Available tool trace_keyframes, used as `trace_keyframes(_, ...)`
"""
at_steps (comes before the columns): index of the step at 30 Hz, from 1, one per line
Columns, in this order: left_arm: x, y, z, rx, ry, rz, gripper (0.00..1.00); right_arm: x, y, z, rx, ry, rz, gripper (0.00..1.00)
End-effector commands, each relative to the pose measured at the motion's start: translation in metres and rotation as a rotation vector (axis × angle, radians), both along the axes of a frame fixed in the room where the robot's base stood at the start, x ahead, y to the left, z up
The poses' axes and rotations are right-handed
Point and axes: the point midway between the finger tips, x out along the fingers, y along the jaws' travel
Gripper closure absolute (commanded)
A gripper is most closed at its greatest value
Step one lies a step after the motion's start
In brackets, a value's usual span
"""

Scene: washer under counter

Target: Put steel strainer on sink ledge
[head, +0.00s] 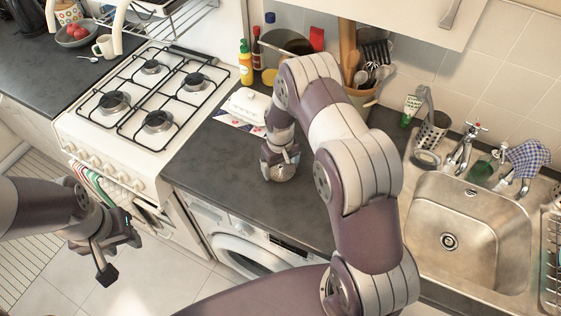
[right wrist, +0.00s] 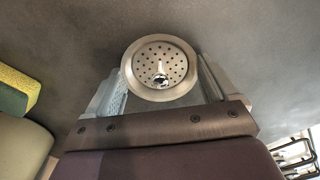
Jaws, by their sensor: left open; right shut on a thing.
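The steel strainer (right wrist: 160,66) is a round metal disc with small holes and a centre knob. In the right wrist view it sits between the two fingers of my right gripper (right wrist: 160,88), which is shut on it. In the head view my right gripper (head: 279,168) is low over the dark counter between stove and sink, and the strainer (head: 283,173) shows partly beneath it. Whether it touches the counter is hard to tell. My left gripper (head: 105,262) is open and empty over the floor, in front of the stove. The sink ledge (head: 421,178) shows around the sink basin (head: 470,235) on the right.
On the ledge behind the basin stand a tap (head: 466,146), a perforated steel holder (head: 431,133), a green item (head: 481,170) and a checked cloth (head: 529,158). A butter dish (head: 247,103) and a utensil pot (head: 362,95) stand behind my right arm. The stove (head: 145,110) is left.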

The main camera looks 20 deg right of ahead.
Motion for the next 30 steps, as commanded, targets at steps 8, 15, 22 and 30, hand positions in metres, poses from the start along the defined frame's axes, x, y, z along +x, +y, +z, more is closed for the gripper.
trace_keyframes(8, 0.0, 0.0, -0.003, 0.0, 0.001, 0.0, 0.57, 0.001, 0.0, -0.003, 0.0, -0.002, 0.0, 0.43)
trace_keyframes(15, 0.0, 0.0, -0.003, 0.0, 0.001, 0.0, 0.57, 0.001, 0.0, -0.003, 0.0, -0.002, 0.0, 0.0)
trace_keyframes(22, 0.0, 0.0, -0.007, 0.0, 0.0, 0.0, 0.57, 0.002, 0.0, 0.01, 0.0, -0.007, 0.0, 0.0)
trace_keyframes(30, 0.0, 0.0, -0.029, 0.0, 0.001, 0.0, 0.57, 0.002, 0.0, 0.075, -0.001, -0.009, 0.001, 0.0)
